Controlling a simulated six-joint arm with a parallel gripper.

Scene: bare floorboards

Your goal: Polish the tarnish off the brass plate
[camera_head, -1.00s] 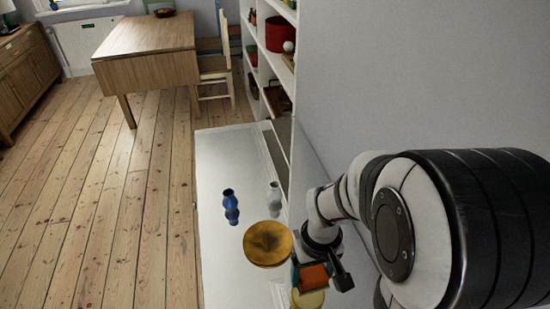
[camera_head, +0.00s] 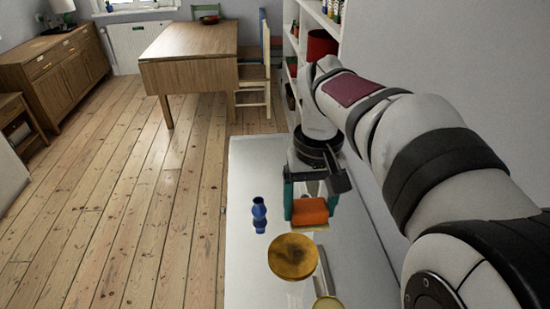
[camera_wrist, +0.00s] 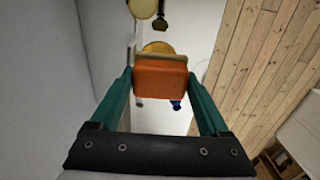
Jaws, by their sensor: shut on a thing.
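The round brass plate (camera_head: 293,257) lies on the white tabletop, with a dark brown tarnish patch across its middle. My gripper (camera_head: 310,209) is shut on an orange pad (camera_head: 310,213), which has a paler layer on one side. It holds the pad beyond the plate and slightly to its right, apart from it. In the wrist view, the green fingers of my gripper (camera_wrist: 160,82) clasp the pad (camera_wrist: 160,78) from both sides. The pad hides most of the plate there; only a yellow edge of the plate (camera_wrist: 158,47) shows above it.
A blue vase (camera_head: 259,214) stands left of my gripper. A yellow round thing (camera_head: 328,303) sits at the near edge of the view. A white shelf unit (camera_head: 318,14) and a wall border the right. Floorboards (camera_head: 150,180) lie open to the left.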

